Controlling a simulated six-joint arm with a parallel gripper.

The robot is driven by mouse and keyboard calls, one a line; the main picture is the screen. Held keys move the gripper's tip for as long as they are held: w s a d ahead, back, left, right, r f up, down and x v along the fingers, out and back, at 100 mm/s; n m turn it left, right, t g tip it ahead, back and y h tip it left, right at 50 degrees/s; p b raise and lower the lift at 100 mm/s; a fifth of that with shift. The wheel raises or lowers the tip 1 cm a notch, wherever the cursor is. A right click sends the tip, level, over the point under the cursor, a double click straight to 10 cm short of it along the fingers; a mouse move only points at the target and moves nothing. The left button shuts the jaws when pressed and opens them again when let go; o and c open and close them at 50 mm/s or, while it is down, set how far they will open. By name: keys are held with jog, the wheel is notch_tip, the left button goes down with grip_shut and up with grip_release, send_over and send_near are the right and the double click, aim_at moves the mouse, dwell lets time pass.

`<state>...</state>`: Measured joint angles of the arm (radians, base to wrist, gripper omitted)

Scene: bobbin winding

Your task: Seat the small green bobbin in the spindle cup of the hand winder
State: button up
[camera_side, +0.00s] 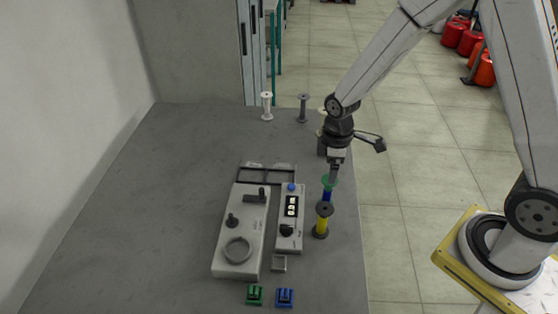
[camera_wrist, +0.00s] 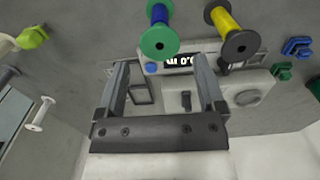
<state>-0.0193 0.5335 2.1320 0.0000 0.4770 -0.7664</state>
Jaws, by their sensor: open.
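A green-flanged bobbin wound with blue (camera_side: 328,192) stands upright near the table's right edge; it also shows in the wrist view (camera_wrist: 159,42). The grey hand winder (camera_side: 228,262) lies mid-table with a crank, a knob and a round ring (camera_side: 238,250). I cannot tell which part is the spindle cup.
A yellow bobbin with black flanges (camera_side: 322,222) stands close to the green-flanged one. A box with a display (camera_side: 291,230) lies between them and the winder. White (camera_side: 267,107) and grey (camera_side: 304,107) bobbins stand at the back. Small green (camera_side: 255,295) and blue (camera_side: 285,298) pieces lie in front.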

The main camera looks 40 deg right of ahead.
jog(key=shift+f, duration=1.9)
jog(key=shift+c, duration=0.2)
jog(key=c, duration=0.8)
jog(key=shift+o, duration=0.2)
jog(key=shift+r, duration=0.2)
jog(key=shift+r, duration=2.3)
jog(key=shift+a, duration=0.1)
